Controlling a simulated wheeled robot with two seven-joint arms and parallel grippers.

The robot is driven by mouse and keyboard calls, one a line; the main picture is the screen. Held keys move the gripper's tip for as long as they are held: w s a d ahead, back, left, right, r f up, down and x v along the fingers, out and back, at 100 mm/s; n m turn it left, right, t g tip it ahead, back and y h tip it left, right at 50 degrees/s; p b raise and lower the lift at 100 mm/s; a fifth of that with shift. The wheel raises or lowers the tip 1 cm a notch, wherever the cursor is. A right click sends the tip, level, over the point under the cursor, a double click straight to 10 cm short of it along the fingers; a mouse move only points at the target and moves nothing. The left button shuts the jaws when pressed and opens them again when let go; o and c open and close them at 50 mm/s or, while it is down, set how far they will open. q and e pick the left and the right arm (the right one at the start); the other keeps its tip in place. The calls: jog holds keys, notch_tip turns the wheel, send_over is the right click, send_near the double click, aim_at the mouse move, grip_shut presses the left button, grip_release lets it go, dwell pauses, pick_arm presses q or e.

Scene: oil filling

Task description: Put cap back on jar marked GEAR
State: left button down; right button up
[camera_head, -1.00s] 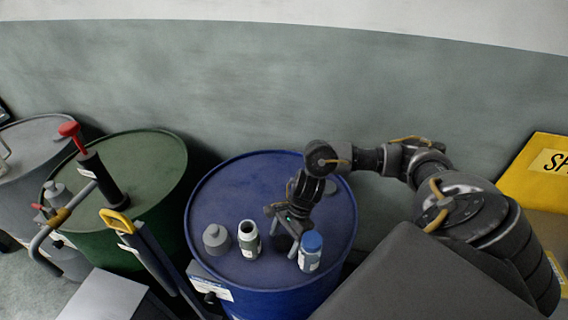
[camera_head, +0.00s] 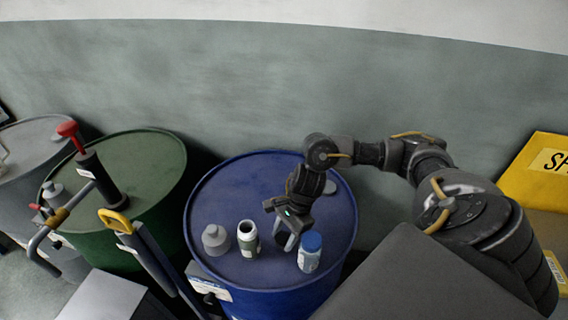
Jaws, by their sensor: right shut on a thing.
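An open jar (camera_head: 248,238) with a greenish body, pale label and dark uncapped mouth stands upright on the blue drum (camera_head: 215,188). The label writing is too small to read, so I cannot tell which is GEAR. My right gripper (camera_head: 284,243) is between the open jar and the blue-capped jar, apart from the open jar's mouth. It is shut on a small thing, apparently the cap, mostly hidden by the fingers. My left gripper is not in view.
A green drum (camera_head: 152,165) with a red-handled pump (camera_head: 68,130) stands at left, beside a grey drum (camera_head: 30,140). A yellow-handled cart (camera_head: 117,222) is in front. A yellow box (camera_head: 535,180) is at far right.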

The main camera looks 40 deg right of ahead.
notch_tip(320, 180, up, 7)
jog(key=shift+r+b, duration=0.15)
jog(key=shift+b, duration=0.45)
jog(key=shift+r, duration=0.45)
notch_tip(320, 180, up, 4)
jog(key=n+g+b, duration=0.1)
jog(key=n+g, duration=0.2)
jog(key=n, duration=0.4)
send_over(243, 230)
jog(key=d, duration=0.2)
jog(key=shift+w+r+h, duration=0.15)
jog(key=shift+w+h, duration=0.05)
jog(key=shift+h, duration=0.2)
jog(key=shift+w+a+n+b, duration=0.15)
jog(key=shift+w+n+b, duration=0.15)
jog(key=shift+n, duration=0.2)
jog(key=shift+w+r+n, duration=0.1)
jog(key=shift+r+n, duration=0.1)
jog(key=shift+n, duration=0.2)
